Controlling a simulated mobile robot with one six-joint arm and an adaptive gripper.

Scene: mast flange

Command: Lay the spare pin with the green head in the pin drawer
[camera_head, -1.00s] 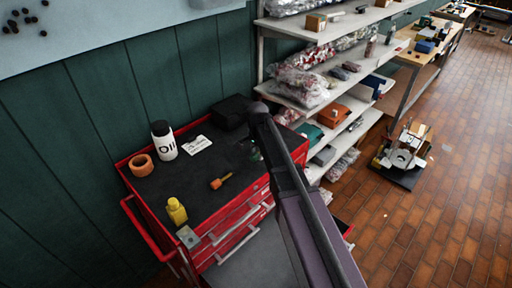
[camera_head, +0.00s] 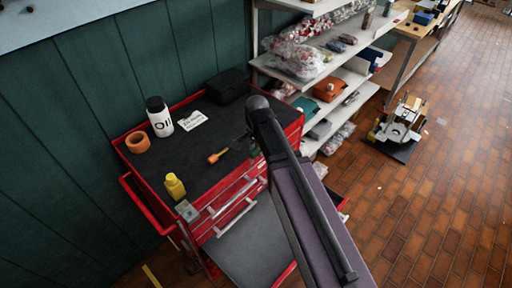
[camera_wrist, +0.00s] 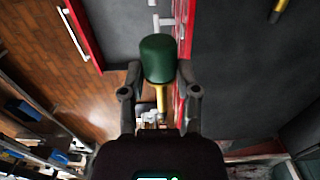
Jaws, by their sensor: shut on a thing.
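In the wrist view my gripper (camera_wrist: 159,80) is shut on the pin with the green head (camera_wrist: 158,58). The head points away from me and the brass-coloured shank runs back between the fingers. In the head view my arm hides most of the gripper, at the right side of the red tool cart. An open drawer (camera_head: 252,248) with a bare grey floor extends from the cart's front. It also shows in the wrist view (camera_wrist: 115,25), left of the pin head. The pin is above the cart's right front area, not in the drawer.
The cart's black top (camera_head: 200,165) carries an orange-handled item (camera_head: 217,156), a yellow bottle (camera_head: 175,186), an oil bottle (camera_head: 159,117), an orange ring (camera_head: 137,142), a label card (camera_head: 192,120) and a black box (camera_head: 228,86). Loaded shelves (camera_head: 330,60) stand behind right.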

